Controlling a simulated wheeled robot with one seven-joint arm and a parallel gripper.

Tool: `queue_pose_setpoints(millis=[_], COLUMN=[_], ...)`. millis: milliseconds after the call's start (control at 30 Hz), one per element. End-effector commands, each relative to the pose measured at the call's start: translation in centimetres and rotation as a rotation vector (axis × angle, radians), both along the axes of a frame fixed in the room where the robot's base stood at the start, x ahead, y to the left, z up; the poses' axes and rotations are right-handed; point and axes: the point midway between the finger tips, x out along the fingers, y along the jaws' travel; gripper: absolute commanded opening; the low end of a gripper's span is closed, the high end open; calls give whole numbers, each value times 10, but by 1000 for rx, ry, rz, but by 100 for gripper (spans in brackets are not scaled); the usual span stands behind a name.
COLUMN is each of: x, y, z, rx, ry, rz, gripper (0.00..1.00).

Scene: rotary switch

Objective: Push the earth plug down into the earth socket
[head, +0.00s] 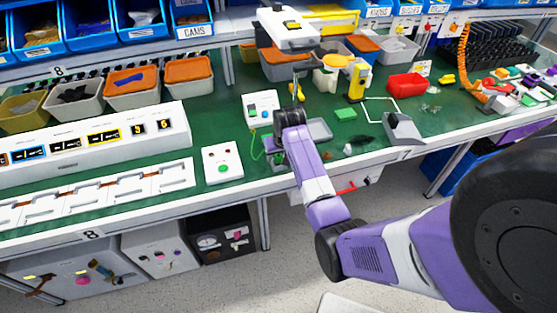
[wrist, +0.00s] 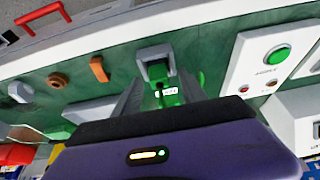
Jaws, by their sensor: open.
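My gripper (head: 272,158) is at the front part of the green bench, beside the white button box; its fingertips are largely hidden by my arm in the head view. In the wrist view my gripper (wrist: 162,95) is open, with a grey finger on each side of a green piece with a small white label, which looks like the earth plug (wrist: 168,92). A green cable (head: 257,146) loops beside my gripper in the head view.
The white button box (head: 222,165) stands close on the left; its green button (wrist: 278,54) shows in the wrist view. A white panel (head: 261,106) stands behind. A grey tray (head: 319,130) lies to the right. An orange block (wrist: 98,68) lies nearby.

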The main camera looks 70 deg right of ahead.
Motion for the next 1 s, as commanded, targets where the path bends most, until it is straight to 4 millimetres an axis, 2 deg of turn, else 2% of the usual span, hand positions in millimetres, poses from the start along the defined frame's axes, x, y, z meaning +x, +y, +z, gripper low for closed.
queue_pose_setpoints(millis=[167,400,433,767,867,1000], x=[0,0,0,1,1,2], y=[0,0,0,0,-1,-1], z=[0,0,0,3,13,38], rx=[-1,-1,-1,-2,-3,-5], ry=[-1,-1,-1,-1,-3,-5], rz=[0,0,0,1,1,1], gripper=[49,2,0,0,0,0])
